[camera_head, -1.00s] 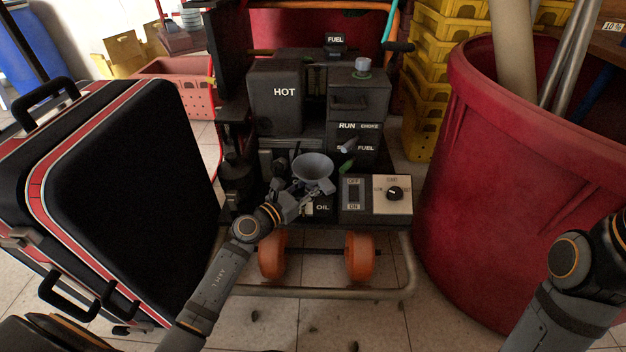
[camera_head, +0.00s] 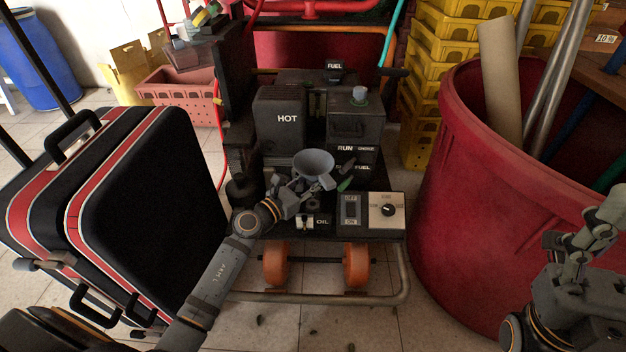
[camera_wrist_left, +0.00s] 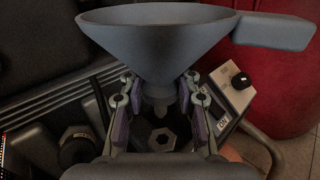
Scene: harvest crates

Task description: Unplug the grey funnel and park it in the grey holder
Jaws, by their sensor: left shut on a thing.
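The grey funnel (camera_head: 314,163) is upright above the low front deck of the machine, near the OIL label. My left gripper (camera_head: 306,188) is shut on the funnel below its cone. In the left wrist view the funnel (camera_wrist_left: 160,40) shows its wide cone, a flat handle tab to the right, and its narrow neck between my left fingers (camera_wrist_left: 158,105). A dark hexagonal opening (camera_wrist_left: 163,139) lies below the neck. My right gripper (camera_head: 603,215) is at the right edge, empty as far as I see; its jaw state is unclear. I cannot make out the grey holder.
The black machine (camera_head: 282,117) has a HOT box behind the funnel and a switch panel (camera_head: 371,210) to the right. A black suitcase (camera_head: 150,200) stands left, a large red bin (camera_head: 470,210) right. Yellow crates (camera_head: 440,55) are stacked behind.

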